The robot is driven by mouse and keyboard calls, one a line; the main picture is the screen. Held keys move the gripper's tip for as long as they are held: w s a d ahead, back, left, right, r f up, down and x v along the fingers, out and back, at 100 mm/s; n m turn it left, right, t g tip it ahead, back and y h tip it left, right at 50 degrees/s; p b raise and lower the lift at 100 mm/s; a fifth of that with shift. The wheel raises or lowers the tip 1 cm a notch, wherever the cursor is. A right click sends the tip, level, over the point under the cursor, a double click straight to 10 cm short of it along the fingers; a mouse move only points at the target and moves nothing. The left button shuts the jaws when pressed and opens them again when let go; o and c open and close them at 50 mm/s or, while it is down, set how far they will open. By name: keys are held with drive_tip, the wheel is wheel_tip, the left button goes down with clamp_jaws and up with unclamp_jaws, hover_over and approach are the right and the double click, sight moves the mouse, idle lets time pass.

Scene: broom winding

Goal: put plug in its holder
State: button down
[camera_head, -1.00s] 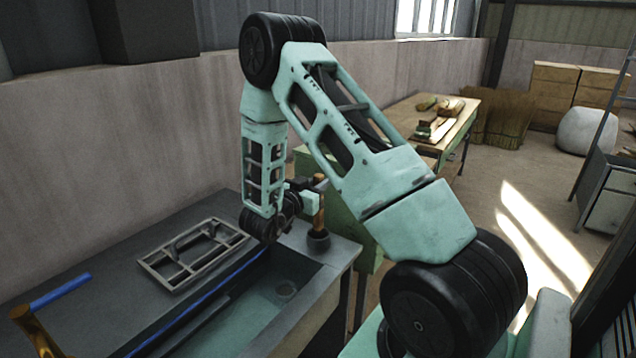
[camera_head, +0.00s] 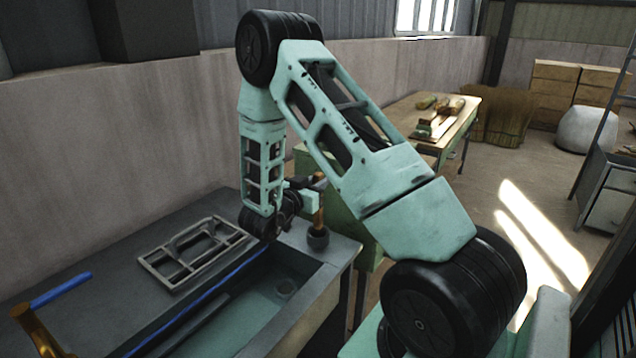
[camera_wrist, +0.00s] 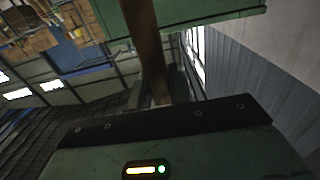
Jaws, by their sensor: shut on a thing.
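The plug (camera_head: 319,214) has an upright brown wooden handle and stands at the right end of the dark sink bench. My gripper (camera_head: 314,191) is shut on this handle, near its top. In the wrist view the handle (camera_wrist: 147,50) runs up from between the jaws, behind the dark gripper edge. A dark cup-like piece (camera_head: 318,238) is at the foot of the handle, on the bench top beside the basin. I cannot tell whether it is the plug's own base or the holder around it.
The sink basin (camera_head: 250,312) with a round drain (camera_head: 286,287) lies in front. A grey metal frame (camera_head: 192,255) lies behind it, left of my gripper.

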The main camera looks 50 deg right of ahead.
drive_tip(key=shift+f+b, duration=0.5)
drive_tip(key=shift+f, duration=0.1)
idle(0.5)
drive_tip(key=c, duration=1.6)
unclamp_jaws()
drive_tip(key=shift+o, duration=0.2)
drive_tip(key=a, duration=1.1)
drive_tip(key=shift+s, duration=0.45)
drive_tip(key=shift+w, duration=0.1)
